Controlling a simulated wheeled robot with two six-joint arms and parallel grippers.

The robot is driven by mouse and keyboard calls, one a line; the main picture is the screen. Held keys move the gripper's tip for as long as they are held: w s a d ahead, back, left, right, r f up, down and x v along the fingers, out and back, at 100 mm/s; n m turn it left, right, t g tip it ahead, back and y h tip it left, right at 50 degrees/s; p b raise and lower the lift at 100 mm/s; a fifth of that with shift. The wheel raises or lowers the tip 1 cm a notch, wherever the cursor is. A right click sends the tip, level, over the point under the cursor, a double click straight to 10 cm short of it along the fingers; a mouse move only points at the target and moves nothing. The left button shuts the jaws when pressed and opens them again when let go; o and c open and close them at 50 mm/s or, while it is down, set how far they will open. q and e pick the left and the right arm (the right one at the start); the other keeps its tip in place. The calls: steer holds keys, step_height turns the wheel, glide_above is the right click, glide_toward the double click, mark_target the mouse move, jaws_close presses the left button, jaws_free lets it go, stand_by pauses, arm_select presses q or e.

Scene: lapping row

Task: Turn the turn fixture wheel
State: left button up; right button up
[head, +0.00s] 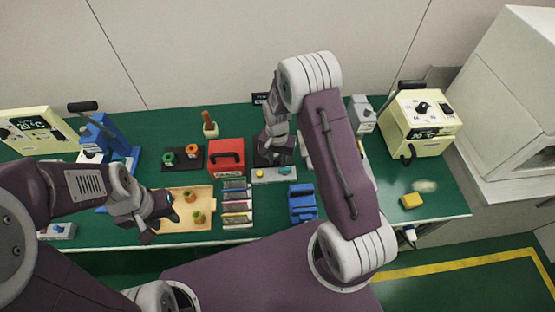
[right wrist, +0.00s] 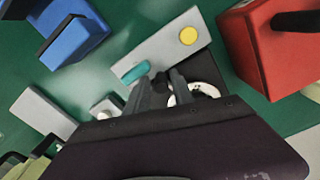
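The turn fixture (head: 273,175) stands at the middle of the green bench, with a grey front strip bearing a yellow button and a teal part. In the right wrist view, its strip (right wrist: 165,50) shows clearly, and a pale round ring (right wrist: 205,90), which looks like the wheel, is partly hidden behind my gripper. My right gripper (head: 278,155) is over the fixture; in the right wrist view its fingers (right wrist: 168,84) are close together beside the ring. Whether they grip anything is not clear. My left gripper (head: 163,208) is above the wooden tray's left side, apart from the fixture.
A red box (head: 226,158) stands just left of the fixture, and blue holders (head: 302,203) stand in front right. The wooden tray (head: 205,222) holds small round parts. A cream device (head: 420,122) and a yellow block (head: 411,201) are at the right. The bench's right front is mostly clear.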

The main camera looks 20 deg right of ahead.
steer(key=shift+w+f, duration=0.15)
steer(key=shift+w, duration=0.05)
step_height(320, 180, up, 9)
steer(key=shift+r, duration=0.1)
stand_by(0.4)
